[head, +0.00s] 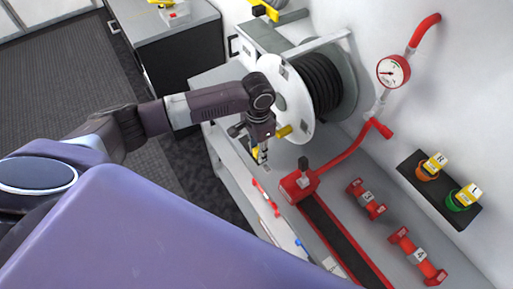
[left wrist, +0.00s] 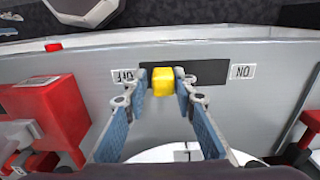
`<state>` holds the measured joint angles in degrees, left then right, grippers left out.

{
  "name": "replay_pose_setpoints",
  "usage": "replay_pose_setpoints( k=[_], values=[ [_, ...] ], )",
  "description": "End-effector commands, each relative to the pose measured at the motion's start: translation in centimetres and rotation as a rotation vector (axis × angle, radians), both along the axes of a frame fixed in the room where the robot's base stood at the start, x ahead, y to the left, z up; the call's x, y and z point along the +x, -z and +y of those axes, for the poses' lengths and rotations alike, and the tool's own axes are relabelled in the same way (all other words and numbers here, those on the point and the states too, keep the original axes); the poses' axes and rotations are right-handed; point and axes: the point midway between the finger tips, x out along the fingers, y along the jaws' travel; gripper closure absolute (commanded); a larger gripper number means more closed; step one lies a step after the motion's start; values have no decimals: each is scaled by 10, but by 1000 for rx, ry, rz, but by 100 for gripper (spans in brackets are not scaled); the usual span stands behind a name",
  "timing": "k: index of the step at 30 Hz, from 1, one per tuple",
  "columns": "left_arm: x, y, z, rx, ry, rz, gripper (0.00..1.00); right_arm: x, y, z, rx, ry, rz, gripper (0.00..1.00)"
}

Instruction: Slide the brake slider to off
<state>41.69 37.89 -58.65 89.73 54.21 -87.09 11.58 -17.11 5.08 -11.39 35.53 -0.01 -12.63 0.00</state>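The brake slider's yellow knob (left wrist: 163,82) sits on a dark slot plate (left wrist: 212,72) in a grey front panel. In the left wrist view, the OFF label (left wrist: 126,76) is left of the plate and the ON label (left wrist: 243,72) is right of it. The knob is left of the plate's middle, nearer OFF. My left gripper (left wrist: 162,88) is open, with one finger on each side of the knob and small gaps visible. In the head view, my left gripper (head: 262,153) is at the panel below the hose reel (head: 295,105). My right gripper is not in view.
A red block with a black knob (head: 298,184) stands on the bench right of the gripper. A dark floor (head: 75,75) is open at left.

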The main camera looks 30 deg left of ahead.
Motion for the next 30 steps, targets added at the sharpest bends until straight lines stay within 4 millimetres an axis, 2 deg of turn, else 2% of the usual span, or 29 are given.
replay_pose_setpoints(
  k=[5, 8, 11, 14, 17, 24, 30],
  values=[
    [0, 1, 1, 2, 0, 0, 64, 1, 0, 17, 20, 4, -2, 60],
    [0, 0, 2, 4, -1, -1, 64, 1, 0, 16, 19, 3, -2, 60],
    [1, -1, 2, 5, -2, -2, 64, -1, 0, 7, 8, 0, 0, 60],
    [2, -8, 2, 4, -2, -3, 64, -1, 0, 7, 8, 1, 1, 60],
    [2, -23, 2, 3, 0, -4, 64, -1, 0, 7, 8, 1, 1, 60],
    [2, -76, 0, 4, 1, -6, 64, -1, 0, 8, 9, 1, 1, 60],
    [1, -108, 0, 5, 0, -4, 64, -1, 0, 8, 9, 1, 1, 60]
  ],
)
